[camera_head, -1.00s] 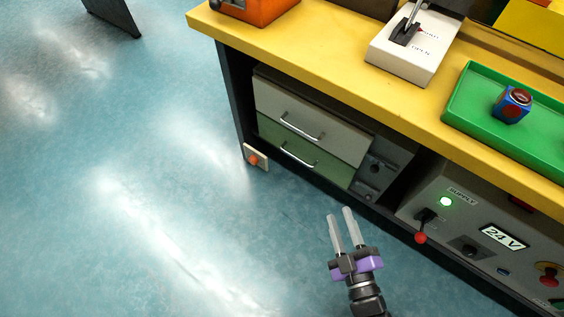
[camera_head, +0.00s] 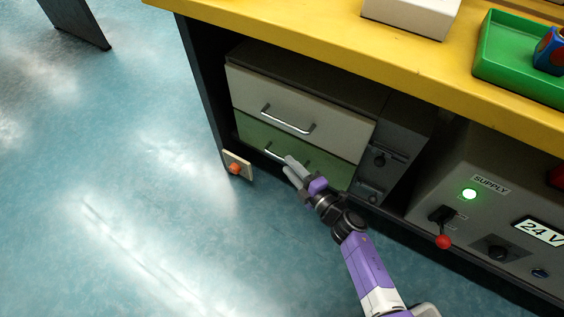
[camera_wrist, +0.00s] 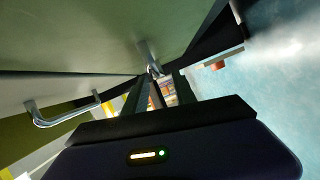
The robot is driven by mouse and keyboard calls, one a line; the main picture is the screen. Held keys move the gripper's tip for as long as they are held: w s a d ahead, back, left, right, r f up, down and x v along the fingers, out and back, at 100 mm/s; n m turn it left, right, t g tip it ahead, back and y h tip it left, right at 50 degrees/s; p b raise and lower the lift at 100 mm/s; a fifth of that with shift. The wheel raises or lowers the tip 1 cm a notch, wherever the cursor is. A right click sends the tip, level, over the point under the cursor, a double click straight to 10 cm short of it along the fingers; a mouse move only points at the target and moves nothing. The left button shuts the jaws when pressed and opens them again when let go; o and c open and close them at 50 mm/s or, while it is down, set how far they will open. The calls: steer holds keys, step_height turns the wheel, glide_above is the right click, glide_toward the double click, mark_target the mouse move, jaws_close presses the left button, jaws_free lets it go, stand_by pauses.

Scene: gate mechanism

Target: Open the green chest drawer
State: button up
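The green chest drawer (camera_head: 254,131) is the lower drawer under the bench, and its front looks flush with the chest. Its silver bar handle (camera_head: 273,152) is partly hidden by my gripper in the head view. My gripper (camera_head: 290,167) is right at this handle, its fingers pointing toward the drawer front. In the wrist view the green front (camera_wrist: 95,30) fills the top, and the handle (camera_wrist: 150,60) lies at the tips of my fingers (camera_wrist: 157,80). A gap shows between the fingers, so they look open. I cannot tell whether they touch the handle.
The white upper drawer (camera_head: 340,128) with its own handle (camera_head: 288,120) is just above. An orange knob on a small plate (camera_head: 236,168) stands left of the chest. A grey supply box (camera_head: 480,215) with a red-tipped lever is at right. The yellow bench top (camera_head: 300,40) overhangs. Floor is clear at left.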

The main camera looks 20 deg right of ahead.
steer(key=shift+b+x, duration=0.75)
steer(key=shift+x, duration=1.3)
steer(key=shift+c, duration=0.4)
jaws_close()
